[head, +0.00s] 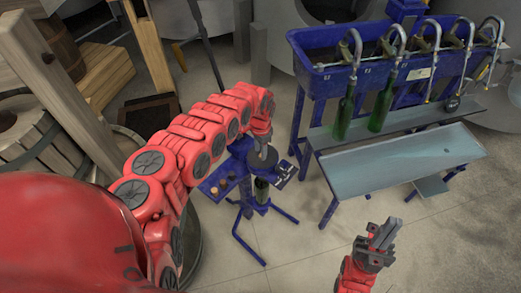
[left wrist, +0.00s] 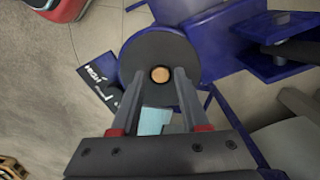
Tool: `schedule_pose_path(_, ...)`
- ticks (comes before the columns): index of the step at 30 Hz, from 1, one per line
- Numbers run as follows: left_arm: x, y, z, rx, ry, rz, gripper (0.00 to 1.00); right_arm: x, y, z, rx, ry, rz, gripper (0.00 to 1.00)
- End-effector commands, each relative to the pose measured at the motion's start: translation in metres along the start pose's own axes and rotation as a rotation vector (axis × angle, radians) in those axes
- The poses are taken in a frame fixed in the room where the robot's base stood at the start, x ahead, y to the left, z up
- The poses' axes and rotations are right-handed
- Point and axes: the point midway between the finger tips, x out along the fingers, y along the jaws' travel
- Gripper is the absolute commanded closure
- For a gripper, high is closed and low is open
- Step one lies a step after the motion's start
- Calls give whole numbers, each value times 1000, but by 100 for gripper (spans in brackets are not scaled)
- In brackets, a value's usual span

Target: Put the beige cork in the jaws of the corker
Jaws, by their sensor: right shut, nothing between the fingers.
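The beige cork (left wrist: 160,74) shows end-on as a small round face near the middle of the corker's dark round top (left wrist: 160,48) in the left wrist view. My left gripper (left wrist: 160,80) is over that top, its fingers spread on either side of the cork with a gap to it. How deep the cork sits is not clear. In the head view the blue corker (head: 248,212) stands on the floor, its top (head: 263,157) partly under my left gripper (head: 262,143). My right gripper (head: 385,232) is shut and empty, to the right of the corker.
A small blue tray (head: 211,181) on the corker's left holds small corks. A dark bottle (head: 262,190) stands under the corker's top. The blue filling bench (head: 330,78), with green bottles (head: 381,108), is at the right. Bare floor lies in front.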

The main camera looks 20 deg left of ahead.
Motion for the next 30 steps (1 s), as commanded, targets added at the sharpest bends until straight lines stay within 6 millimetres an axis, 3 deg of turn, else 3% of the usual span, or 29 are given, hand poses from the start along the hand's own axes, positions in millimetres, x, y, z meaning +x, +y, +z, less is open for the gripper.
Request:
schedule_pose_path(2, 0, 0, 0, 0, 0, 0, 40, 0, 0, 0, 0, 0, 0, 100)
schedule_pose_path(11, -1, 0, 0, 0, 0, 0, 40, 0, 0, 0, 0, 0, 0, 100)
schedule_pose_path(16, -11, -1, 0, 1, 0, 1, 40, -2, 0, 0, 0, 0, 0, 100)
schedule_pose_path(20, -29, -2, 1, 0, -1, -3, 40, -4, 0, 1, 0, 0, 0, 100)
schedule_pose_path(30, -95, -3, 0, -2, 1, -8, 40, -16, -1, 3, 0, 0, 0, 100)
